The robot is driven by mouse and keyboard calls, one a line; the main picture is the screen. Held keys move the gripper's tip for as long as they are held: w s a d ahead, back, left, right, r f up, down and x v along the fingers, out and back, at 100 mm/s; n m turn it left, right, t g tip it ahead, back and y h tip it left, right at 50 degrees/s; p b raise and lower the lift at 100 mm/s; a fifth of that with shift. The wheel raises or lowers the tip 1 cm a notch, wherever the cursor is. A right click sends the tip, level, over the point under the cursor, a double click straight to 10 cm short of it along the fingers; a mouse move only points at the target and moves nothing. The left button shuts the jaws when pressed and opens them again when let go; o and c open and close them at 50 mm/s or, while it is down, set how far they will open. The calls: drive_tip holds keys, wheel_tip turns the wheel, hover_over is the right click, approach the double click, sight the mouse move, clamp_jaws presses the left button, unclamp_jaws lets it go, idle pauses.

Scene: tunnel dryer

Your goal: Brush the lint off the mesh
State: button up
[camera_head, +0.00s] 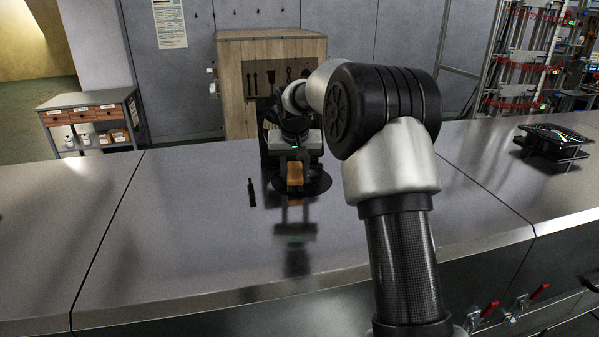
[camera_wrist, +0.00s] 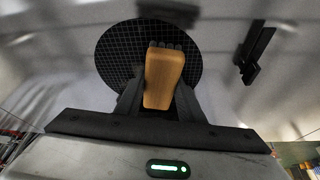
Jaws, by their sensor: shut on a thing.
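My gripper (camera_wrist: 158,100) is shut on an orange-brown brush (camera_wrist: 164,76), held by its block-like handle. In the head view the brush (camera_head: 295,174) hangs from my gripper (camera_head: 295,160) over the dark disc. The round black mesh (camera_wrist: 112,56) has a fine grid and lies behind the brush in the wrist view. In the head view the mesh (camera_head: 320,184) is a dark disc on the metal counter, partly covered by my gripper. The brush's dark bristle end overlaps the mesh; I cannot tell whether it touches. I cannot make out any lint.
A small black upright object (camera_head: 251,192) stands on the counter (camera_head: 190,230) left of the mesh; it also shows in the wrist view (camera_wrist: 254,52). A black slotted unit (camera_head: 553,142) sits at the far right. A wooden crate (camera_head: 235,75) stands behind. The counter's left is clear.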

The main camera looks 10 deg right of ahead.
sight(318, 172)
drive_tip(key=shift+s+a+f, duration=0.1)
drive_tip(key=shift+a+f, duration=0.05)
drive_tip(key=shift+a, duration=1.65)
drive_tip(key=shift+w+p, duration=0.35)
drive_tip(key=shift+w, duration=0.5)
drive_tip(key=shift+d+r, duration=0.15)
drive_tip(key=shift+d, duration=0.9)
drive_tip(key=shift+d+r, duration=0.15)
drive_tip(key=shift+d, duration=0.85)
drive_tip(key=shift+d+f, duration=0.15)
drive_tip(key=shift+d, duration=1.7)
drive_tip(key=shift+d+f, duration=0.15)
drive_tip(key=shift+d, duration=1.7)
drive_tip(key=shift+w, duration=0.8)
drive_tip(key=shift+a+r, duration=0.2)
drive_tip(key=shift+a, duration=1.85)
